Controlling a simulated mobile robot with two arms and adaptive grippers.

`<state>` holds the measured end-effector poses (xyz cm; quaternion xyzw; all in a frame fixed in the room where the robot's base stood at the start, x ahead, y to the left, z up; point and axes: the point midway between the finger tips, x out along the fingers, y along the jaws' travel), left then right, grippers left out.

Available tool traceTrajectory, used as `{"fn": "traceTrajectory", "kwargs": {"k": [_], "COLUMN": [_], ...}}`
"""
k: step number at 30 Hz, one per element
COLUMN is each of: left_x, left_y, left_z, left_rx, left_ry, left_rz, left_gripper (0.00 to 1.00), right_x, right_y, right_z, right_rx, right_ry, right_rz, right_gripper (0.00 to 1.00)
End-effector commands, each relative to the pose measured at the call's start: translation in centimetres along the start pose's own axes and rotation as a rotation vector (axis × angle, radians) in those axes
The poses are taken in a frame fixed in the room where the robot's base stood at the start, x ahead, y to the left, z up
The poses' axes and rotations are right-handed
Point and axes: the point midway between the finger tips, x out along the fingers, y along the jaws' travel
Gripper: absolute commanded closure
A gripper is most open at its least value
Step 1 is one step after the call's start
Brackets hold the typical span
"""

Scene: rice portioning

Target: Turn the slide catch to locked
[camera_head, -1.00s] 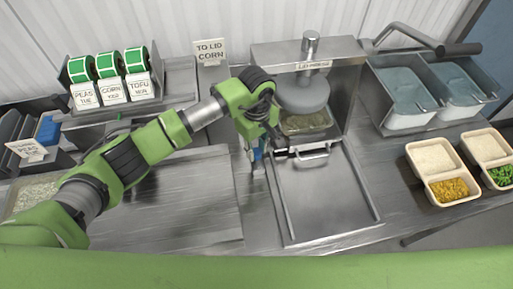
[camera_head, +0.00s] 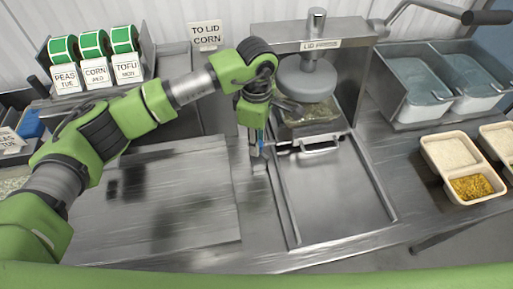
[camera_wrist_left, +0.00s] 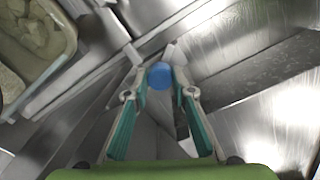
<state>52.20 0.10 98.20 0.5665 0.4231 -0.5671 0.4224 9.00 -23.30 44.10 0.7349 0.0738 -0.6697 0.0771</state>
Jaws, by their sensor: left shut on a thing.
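The slide catch shows as a blue round knob (camera_wrist_left: 160,76) in the left wrist view, at the left side of the lid press. My left gripper (camera_wrist_left: 158,70) has its fingers on both sides of the knob and is shut on it. In the head view my left gripper (camera_head: 257,148) points down beside the slide's left edge, and a bit of blue shows there; the catch is mostly hidden. The lid press (camera_head: 320,45) stands behind, with a filled tray (camera_head: 310,112) under its round plate. The slide has a bar handle (camera_head: 320,146) at its front. My right gripper is not in view.
A flat metal slide bed (camera_head: 335,200) with raised edges extends in front of the press. Label rolls (camera_head: 95,45) stand at the back left.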

Motion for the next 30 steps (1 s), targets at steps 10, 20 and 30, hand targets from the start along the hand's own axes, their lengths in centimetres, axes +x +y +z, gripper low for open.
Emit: {"fn": "traceTrajectory", "kwargs": {"k": [10, 20, 30], "left_x": [0.4, 0.3, 0.1], "left_y": [0.1, 0.1, 0.1], "left_z": [0.0, 0.0, 0.0], "left_rx": [-0.33, -0.635, -0.868], "left_ry": [0.0, -0.001, -0.003], "left_rz": [0.005, 0.005, 0.005], "left_gripper": [0.98, 0.98, 0.98], "right_x": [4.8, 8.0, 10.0], "right_y": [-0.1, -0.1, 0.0], "right_z": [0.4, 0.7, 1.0], "right_rx": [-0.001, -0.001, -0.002], "right_ry": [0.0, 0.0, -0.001], "right_rz": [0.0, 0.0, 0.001], "right_gripper": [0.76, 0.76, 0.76]}}
